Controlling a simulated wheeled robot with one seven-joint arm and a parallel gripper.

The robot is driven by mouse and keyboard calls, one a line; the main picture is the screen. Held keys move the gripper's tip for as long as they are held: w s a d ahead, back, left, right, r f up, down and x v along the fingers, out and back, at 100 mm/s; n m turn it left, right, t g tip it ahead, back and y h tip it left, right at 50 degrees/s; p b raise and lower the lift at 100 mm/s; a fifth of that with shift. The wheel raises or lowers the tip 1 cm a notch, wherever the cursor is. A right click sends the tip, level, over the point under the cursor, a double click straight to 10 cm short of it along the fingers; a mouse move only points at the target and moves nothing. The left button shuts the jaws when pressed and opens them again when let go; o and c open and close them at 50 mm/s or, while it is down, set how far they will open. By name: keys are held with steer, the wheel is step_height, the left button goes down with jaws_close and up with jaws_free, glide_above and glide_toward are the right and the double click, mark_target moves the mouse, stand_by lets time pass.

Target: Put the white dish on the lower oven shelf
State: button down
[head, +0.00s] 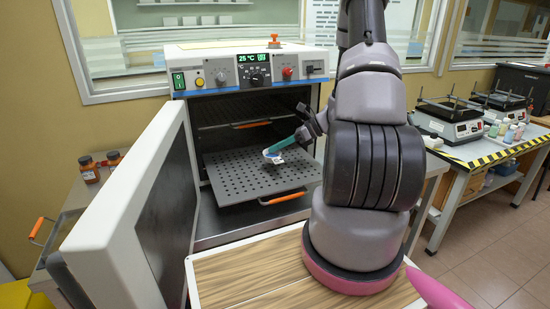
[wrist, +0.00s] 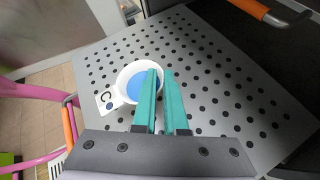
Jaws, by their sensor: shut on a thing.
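The white dish (wrist: 124,76) has blue contents and a side tab marked "C". My gripper (wrist: 160,74) has teal fingers shut on the dish's right rim in the wrist view. In the head view the dish (head: 273,157) is over the perforated lower oven shelf (head: 240,178), at its right-middle part. I cannot tell whether the dish touches the shelf or is just above it. The shelf is pulled partly out of the open oven and has an orange front handle (head: 282,198). My gripper (head: 272,150) reaches in from the right.
The oven door (head: 140,205) stands open on the left. An upper rack with an orange handle (head: 252,124) is inside the oven, above the dish. The rest of the lower shelf is clear. A wooden-topped surface (head: 255,270) is in front. Brown bottles (head: 89,169) stand at the left.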

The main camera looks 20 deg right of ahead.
mark_target(278, 166)
step_height(278, 166, down, 4)
steer(key=shift+r, duration=0.2)
steer(key=c, duration=0.9)
jaws_free()
steer(key=shift+c, duration=0.2)
steer(key=shift+d+r, duration=0.1)
steer(key=shift+d, duration=0.05)
steer(key=v, duration=1.1)
steer(key=shift+s+d+r, duration=0.2)
steer(key=shift+s+d, duration=0.05)
steer(key=shift+d, duration=0.05)
steer(key=s+a+r+n+h, duration=0.3)
steer(key=s+a+r+n, duration=0.2)
steer(key=r, duration=0.5)
steer(key=s+a+r+n+t+h, duration=0.1)
steer(key=s+a+r+n+h, duration=0.2)
steer(key=s+a+r+n, duration=0.3)
steer(key=s+a+r+n+t+h, duration=0.1)
steer(key=s+a+r+n+h, duration=0.2)
steer(key=r+n, duration=0.7)
steer(key=s+a+r, duration=0.2)
steer(key=a+r, duration=0.2)
steer(key=shift+s+a+r+n, duration=0.2)
steer(key=shift+s+a+n, duration=0.1)
